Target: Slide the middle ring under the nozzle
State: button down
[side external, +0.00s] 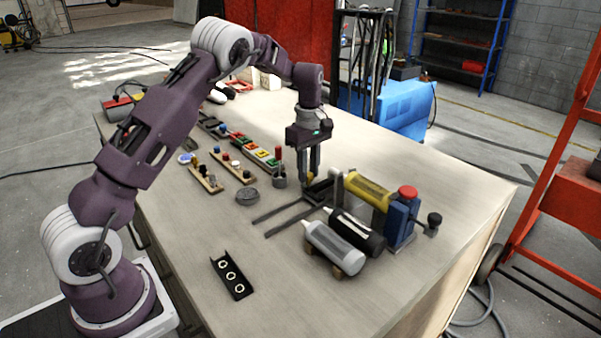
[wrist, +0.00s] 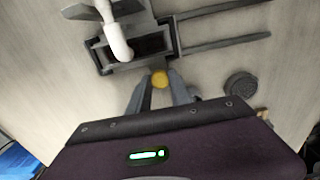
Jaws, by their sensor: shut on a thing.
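My gripper (wrist: 160,82) is shut on a round yellow knob (wrist: 159,77) at the near edge of a dark rectangular carriage (wrist: 102,58). The knob shows only partly between the fingers in the side view. The carriage sits at the end of two dark rails (wrist: 222,43), also seen in the side view (side external: 283,208). A white nozzle (wrist: 118,44) hangs over the carriage and covers part of its inside. I cannot make out a ring in the carriage. A black holder (side external: 224,261) with several pale rings, the middle one (side external: 230,276) included, lies apart near the table's front.
A yellow cylinder (side external: 367,190), a black one (side external: 358,232) and a grey one (side external: 333,248) lie right of the rails, beside a blue block with a red knob (side external: 407,192). A dark round puck (side external: 247,196) and racks of small coloured parts (side external: 235,167) stand left. The front table is mostly clear.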

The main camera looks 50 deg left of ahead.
aim_at(305, 195)
jog(key=c, duration=1.2)
grip_release()
jog(key=shift+o, duration=0.2)
notch_tip(305, 195, up, 7)
jog(key=shift+f, duration=0.1)
jog(key=shift+r, duration=0.3)
jog(key=s+d+r+m+t, duration=0.3)
jog(key=s+d+r+m, duration=0.5)
jog(key=s+r, duration=0.5)
jog(key=s+d+f+m+t, duration=0.1)
jog(key=s+d+m, duration=0.2)
jog(key=s, duration=0.7)
jog(key=s+d+f+m+t, duration=0.1)
jog(key=s+d+f+m, duration=0.1)
jog(key=s+d+m, duration=0.2)
jog(key=s+m, duration=0.3)
jog(key=s, duration=0.4)
jog(key=shift+s+t, duration=0.2)
jog(key=shift+t, duration=0.1)
